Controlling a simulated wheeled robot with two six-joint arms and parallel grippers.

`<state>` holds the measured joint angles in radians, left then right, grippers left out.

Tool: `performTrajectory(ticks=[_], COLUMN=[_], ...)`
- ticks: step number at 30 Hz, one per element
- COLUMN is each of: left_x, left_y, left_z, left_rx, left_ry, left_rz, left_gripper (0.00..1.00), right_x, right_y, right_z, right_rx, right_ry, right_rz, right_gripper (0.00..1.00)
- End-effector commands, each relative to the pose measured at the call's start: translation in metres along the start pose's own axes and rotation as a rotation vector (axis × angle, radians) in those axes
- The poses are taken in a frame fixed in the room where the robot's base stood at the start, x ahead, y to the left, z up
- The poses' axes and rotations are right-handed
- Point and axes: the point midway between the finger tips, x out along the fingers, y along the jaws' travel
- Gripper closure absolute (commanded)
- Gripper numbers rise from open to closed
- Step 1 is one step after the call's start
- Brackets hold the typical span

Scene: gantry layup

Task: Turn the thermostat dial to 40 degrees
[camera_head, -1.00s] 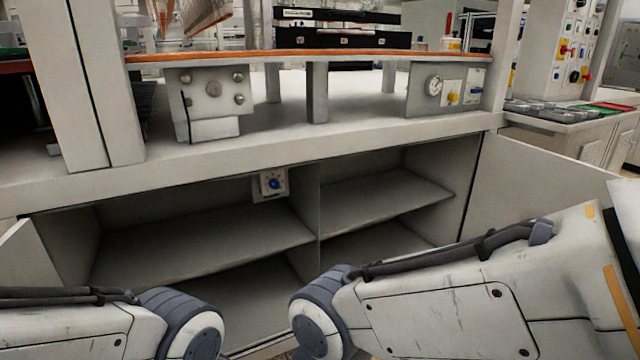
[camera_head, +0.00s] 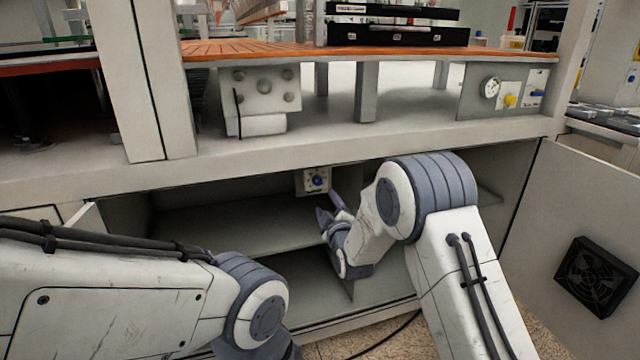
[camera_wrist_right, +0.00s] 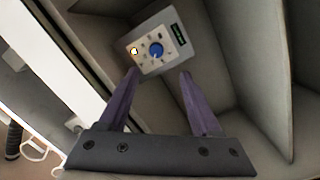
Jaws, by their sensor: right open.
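The thermostat (camera_head: 311,189) is a small pale box with a round blue dial (camera_head: 318,181), fixed high inside the open cabinet near its middle divider. In the right wrist view the blue dial (camera_wrist_right: 156,50) sits on a light panel (camera_wrist_right: 172,42) with marks around it, a small lit orange-white spot to its left and a dark green display to its right. My right gripper (camera_head: 328,205) is just below and right of the thermostat. Its two purple fingers (camera_wrist_right: 158,72) are apart and empty, pointing at the dial without touching it. The dial's reading is too small to tell. My left gripper is out of view.
The cabinet has shelves (camera_head: 230,222) and an open right door (camera_head: 585,215) with a black fan grille (camera_head: 597,277). A thick ledge (camera_head: 420,141) runs above the opening. A panel with a gauge and yellow knob (camera_head: 510,100) is above right.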

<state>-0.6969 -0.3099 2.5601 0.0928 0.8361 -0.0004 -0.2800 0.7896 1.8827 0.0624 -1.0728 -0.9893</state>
Motion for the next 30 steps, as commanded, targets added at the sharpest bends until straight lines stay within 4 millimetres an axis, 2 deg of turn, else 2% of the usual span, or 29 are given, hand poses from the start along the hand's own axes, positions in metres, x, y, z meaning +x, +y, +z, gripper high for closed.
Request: performTrajectory(ticks=[5, 15, 21, 30], left_x=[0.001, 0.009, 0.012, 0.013], left_y=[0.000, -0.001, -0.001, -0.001], left_z=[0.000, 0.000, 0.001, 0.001], left_rx=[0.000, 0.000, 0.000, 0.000], left_ry=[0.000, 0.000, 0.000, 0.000], left_rz=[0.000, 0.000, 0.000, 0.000], left_gripper=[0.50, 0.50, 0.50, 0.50], right_x=[0.012, 0.067, 0.093, 0.106], right_y=[0.004, 0.004, 0.006, 0.007], right_z=[0.004, 0.004, 0.003, 0.003], right_rx=[-0.021, -0.019, -0.018, -0.017], right_ry=[0.012, 0.011, 0.011, 0.010], right_rz=[0.033, 0.031, 0.031, 0.029], right_gripper=[0.35, 0.35, 0.35, 0.35])
